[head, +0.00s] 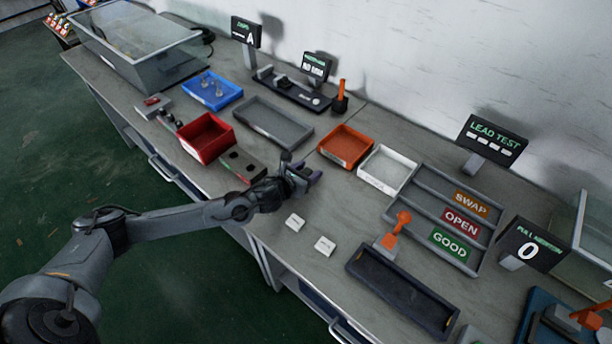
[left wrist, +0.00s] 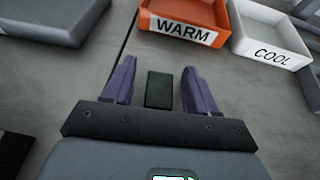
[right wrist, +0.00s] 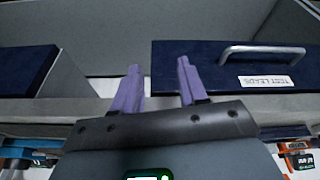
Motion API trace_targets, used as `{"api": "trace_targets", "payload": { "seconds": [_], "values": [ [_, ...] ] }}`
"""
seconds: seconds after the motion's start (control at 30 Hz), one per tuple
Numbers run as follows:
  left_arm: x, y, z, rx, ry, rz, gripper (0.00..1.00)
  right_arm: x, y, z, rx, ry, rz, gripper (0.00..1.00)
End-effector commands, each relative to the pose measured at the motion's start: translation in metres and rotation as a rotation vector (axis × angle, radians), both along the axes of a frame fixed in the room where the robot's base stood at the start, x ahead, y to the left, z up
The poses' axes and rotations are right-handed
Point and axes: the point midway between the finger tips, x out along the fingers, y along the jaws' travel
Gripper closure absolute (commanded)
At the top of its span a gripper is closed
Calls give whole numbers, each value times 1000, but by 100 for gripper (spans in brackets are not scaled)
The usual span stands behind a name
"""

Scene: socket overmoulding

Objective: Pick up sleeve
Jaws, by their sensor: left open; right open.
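A small dark block (left wrist: 160,89), which may be the sleeve, shows between the fingers of my left gripper (left wrist: 152,82) in the left wrist view. The fingers are purple and open, with a gap on each side of the block. I cannot tell whether the block rests on the table or how far it is from the fingertips. In the head view my left gripper (head: 305,172) is low over the middle of the bench, and it mostly hides the block. My right gripper (right wrist: 159,88) is open and empty, seen only in the right wrist view, before a bench drawer.
The orange WARM tray (head: 345,147) and white COOL tray (head: 387,171) stand just beyond my left gripper. A red bin (head: 205,138) and a black two-hole fixture (head: 243,166) are left of it. Two white pieces (head: 325,246) lie nearer the front edge. A blue drawer (right wrist: 220,70) faces my right gripper.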

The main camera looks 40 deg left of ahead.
Motion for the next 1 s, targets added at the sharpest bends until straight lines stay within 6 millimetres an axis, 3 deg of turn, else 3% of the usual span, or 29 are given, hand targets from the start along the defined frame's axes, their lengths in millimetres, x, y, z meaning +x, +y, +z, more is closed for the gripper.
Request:
{"api": "trace_targets", "payload": {
  "seconds": [0.13, 0.47, 0.77, 1.0],
  "values": [
    [0, 0, 0, 0, 0, 0, 46, 0, 1, 0, 4, 0, -2, 57],
    [-1, 0, 0, 0, 0, 1, 96, 0, 1, 1, 5, 0, -4, 57],
    [-1, 0, 1, 0, 0, 1, 98, 0, 1, 1, 3, -1, -1, 57],
    [0, 0, 14, 0, -1, 1, 98, 0, -1, 5, -4, -1, 3, 57]
  ]
}}
